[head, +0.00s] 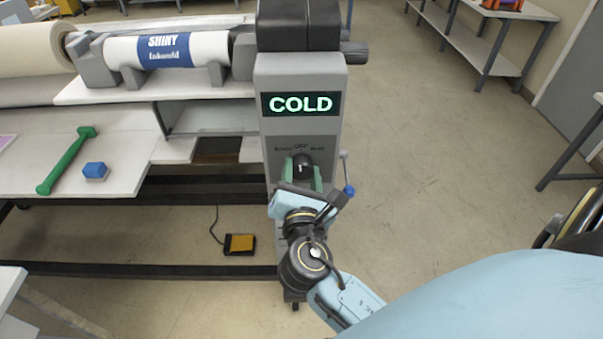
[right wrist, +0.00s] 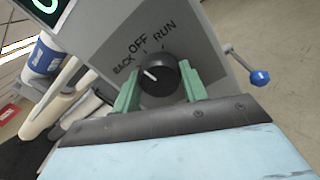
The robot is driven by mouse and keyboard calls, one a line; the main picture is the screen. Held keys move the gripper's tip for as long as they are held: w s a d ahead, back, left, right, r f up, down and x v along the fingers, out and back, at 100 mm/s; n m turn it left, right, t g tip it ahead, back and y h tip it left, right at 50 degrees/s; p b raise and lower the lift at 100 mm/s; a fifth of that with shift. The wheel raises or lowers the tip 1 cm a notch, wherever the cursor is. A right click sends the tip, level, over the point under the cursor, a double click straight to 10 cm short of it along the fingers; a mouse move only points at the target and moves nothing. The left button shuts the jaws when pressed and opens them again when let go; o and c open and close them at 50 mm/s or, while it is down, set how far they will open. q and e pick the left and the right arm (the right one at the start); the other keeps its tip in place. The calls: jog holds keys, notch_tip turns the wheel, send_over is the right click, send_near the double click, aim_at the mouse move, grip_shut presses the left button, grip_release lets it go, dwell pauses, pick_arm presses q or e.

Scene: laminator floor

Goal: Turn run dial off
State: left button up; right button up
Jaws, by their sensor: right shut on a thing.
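The run dial (right wrist: 157,75) is a round black knob with a white pointer mark on the grey control post (head: 305,118). It also shows in the head view (head: 303,163). The labels BACK, OFF and RUN (right wrist: 140,46) arc above it. In the right wrist view the white mark slants up-left, roughly between BACK and OFF; I cannot tell its exact setting. My right gripper (right wrist: 160,88) is shut on the dial, a green finger on each side. My left gripper is not in view.
A display (head: 300,104) reads COLD above the dial. A lever with a blue knob (right wrist: 260,78) sticks out on the post's right side. A green tool (head: 66,160) and a blue block (head: 95,170) lie on the table at left. A yellow pedal (head: 240,243) sits below.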

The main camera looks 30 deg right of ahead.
jog(key=shift+m, duration=0.7)
jog(key=o, duration=1)
jog(key=shift+s+a+f+b, duration=0.1)
jog(key=shift+s+a+b, duration=0.2)
jog(key=shift+s, duration=0.1)
jog(key=b+v, duration=0.2)
jog(key=v, duration=1)
jog(key=shift+s+b, duration=0.3)
jog(key=shift+b, duration=0.05)
